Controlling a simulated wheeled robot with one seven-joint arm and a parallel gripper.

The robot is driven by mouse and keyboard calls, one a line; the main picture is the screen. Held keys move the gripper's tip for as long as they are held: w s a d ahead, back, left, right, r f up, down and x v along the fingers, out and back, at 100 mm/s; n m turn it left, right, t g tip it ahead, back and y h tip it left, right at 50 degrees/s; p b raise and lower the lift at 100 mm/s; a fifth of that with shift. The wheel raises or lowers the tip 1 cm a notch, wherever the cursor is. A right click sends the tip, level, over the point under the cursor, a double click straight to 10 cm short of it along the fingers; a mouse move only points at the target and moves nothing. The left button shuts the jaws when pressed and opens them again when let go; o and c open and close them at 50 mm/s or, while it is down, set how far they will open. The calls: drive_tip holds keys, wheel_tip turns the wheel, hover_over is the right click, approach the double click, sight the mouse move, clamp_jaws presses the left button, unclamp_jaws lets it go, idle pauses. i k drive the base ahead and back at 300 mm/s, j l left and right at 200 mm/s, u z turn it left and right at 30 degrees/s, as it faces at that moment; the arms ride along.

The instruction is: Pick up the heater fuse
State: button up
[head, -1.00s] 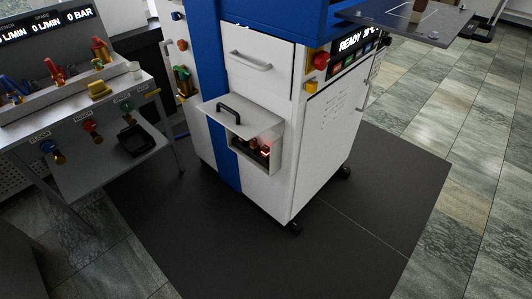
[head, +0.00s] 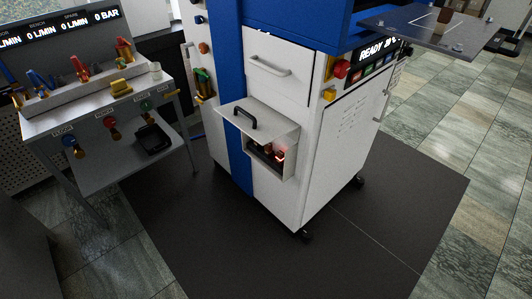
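The heater fuse cannot be told apart for certain. An open compartment (head: 284,174) low on the front of the white and blue press cabinet (head: 330,160) holds small dark and copper-coloured parts (head: 266,152) with a red glow at their right; a fuse may be among them. The compartment's flap (head: 268,122), with a black handle (head: 240,112), stands out above the opening and hides part of the inside. My gripper is not in view.
At left stands a bench (head: 72,122) with coloured valves and a lower shelf holding a black tray (head: 154,139). A closed drawer (head: 281,75) is above the compartment. A metal plate (head: 408,22) juts out at upper right. The dark floor mat (head: 270,255) before the cabinet is clear.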

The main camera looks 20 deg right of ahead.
sight(280, 155)
drive_tip(key=i+j, duration=0.2)
drive_tip(key=j, duration=0.15)
drive_tip(key=i+j+z, duration=0.1)
drive_tip(key=i+j, duration=0.35)
drive_tip(key=j, duration=0.3)
drive_tip(key=i+j+z, duration=0.1)
drive_tip(key=j, duration=0.25)
drive_tip(key=i+j, duration=0.3)
drive_tip(key=i+j+z, duration=0.1)
drive_tip(key=j, duration=0.35)
drive_tip(key=i+j, duration=0.25)
drive_tip(key=j, duration=0.15)
drive_tip(key=i+j+z, duration=0.1)
drive_tip(key=j, duration=0.3)
drive_tip(key=i, duration=0.1)
